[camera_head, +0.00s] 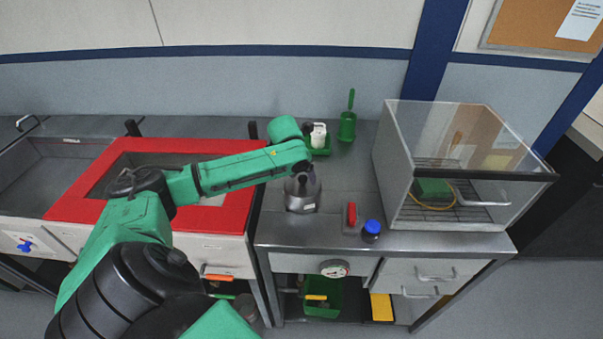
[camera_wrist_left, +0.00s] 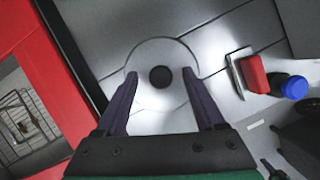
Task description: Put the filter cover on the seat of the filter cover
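A grey metal housing (camera_head: 300,196) with a small white label stands on the left part of the steel bench top. My left gripper (camera_head: 309,172) is directly above it, pointing down. In the left wrist view, my left gripper (camera_wrist_left: 160,75) has its two dark fingers spread apart, with nothing held between them. Below the fingers shows a pale round metal top (camera_wrist_left: 159,50) with a dark round spot (camera_wrist_left: 160,77) at its middle. I cannot tell whether this top is the filter cover or its seat, or whether the spot is a hole or a knob. My right gripper is out of view.
A red block on a grey plate (camera_head: 351,215) and a blue-capped jar (camera_head: 371,229) stand right of the housing. A white bottle (camera_head: 318,134) and a green scoop holder (camera_head: 347,125) stand behind. A glass-fronted cabinet (camera_head: 450,170) closes the right; a red-framed basin (camera_head: 215,225) lies left.

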